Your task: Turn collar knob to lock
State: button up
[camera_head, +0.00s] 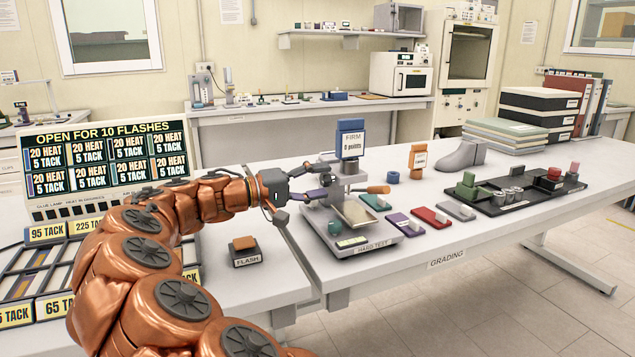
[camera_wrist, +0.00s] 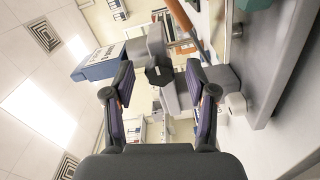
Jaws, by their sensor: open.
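The collar knob (camera_wrist: 158,72) is a dark faceted knob on the post of the hard test stand. In the wrist view it shows between my fingertips, with a gap on each side. In the head view my gripper hides most of it. My gripper (camera_head: 325,176) is open and empty at the left side of the post, and its purple-padded fingers also show in the wrist view (camera_wrist: 159,78). The hard test stand (camera_head: 385,246) stands on the bench with a blue block marked FIRM (camera_head: 351,141) at its top. An orange-brown handle (camera_head: 378,190) sticks out to the right.
Teal (camera_head: 374,202), purple (camera_head: 403,223), red (camera_head: 429,216) and grey pieces lie right of the stand. A grey shoe form (camera_head: 462,157) and a black tray (camera_head: 520,205) are farther right. A FLASH button (camera_head: 244,250) is at left on the bench.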

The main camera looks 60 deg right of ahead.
jog(key=v, duration=1.2)
dwell(0.5)
